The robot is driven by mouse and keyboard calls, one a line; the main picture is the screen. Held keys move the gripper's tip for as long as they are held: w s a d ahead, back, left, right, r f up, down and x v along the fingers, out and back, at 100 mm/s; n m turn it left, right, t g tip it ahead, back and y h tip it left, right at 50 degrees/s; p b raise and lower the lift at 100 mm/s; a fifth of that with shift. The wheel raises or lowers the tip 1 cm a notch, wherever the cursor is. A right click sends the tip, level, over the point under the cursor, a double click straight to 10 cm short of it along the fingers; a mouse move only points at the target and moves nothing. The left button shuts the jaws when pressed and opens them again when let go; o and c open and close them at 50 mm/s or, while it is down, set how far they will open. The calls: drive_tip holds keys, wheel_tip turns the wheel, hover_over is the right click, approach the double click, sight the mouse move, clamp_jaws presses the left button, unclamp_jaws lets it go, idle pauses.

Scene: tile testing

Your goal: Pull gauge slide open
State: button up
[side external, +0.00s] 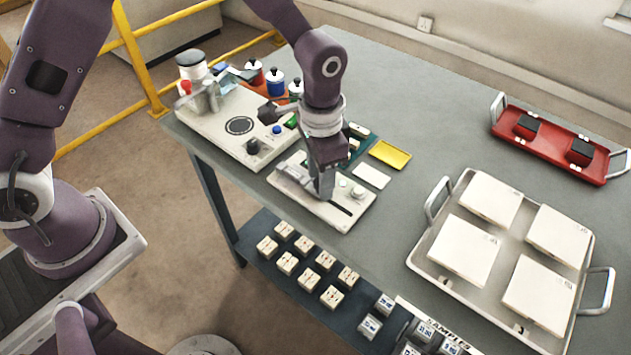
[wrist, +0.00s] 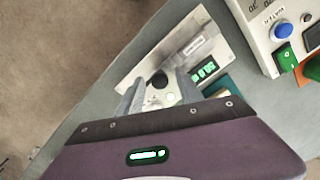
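The gauge (side external: 352,217) is a flat pale instrument near the table's left front edge, with a dark slot and small white knobs on its right part. My gripper (side external: 325,194) points down over its middle and hides part of it. In the wrist view the gauge (wrist: 205,42) shows a label, a green lit display (wrist: 203,71) and a round black knob (wrist: 158,80). My gripper (wrist: 158,78) has its two grey fingers apart, with the black knob showing between their tips. I cannot tell whether the fingers touch it. The slide's position is partly hidden.
A larger white instrument (side external: 222,128) stands left of the gauge. A yellow tray (side external: 390,154) and a white tile (side external: 371,176) lie behind it. A tray (side external: 418,252) of white tiles and a red carrier (side external: 492,127) are to the right. Small blocks (side external: 307,276) sit on a lower shelf.

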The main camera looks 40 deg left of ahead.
clamp_jaws()
drive_tip(key=shift+d, duration=1.6)
drive_tip(key=shift+o, duration=0.4)
unclamp_jaws()
drive_tip(key=shift+r, duration=0.1)
drive_tip(key=shift+r, duration=2.95)
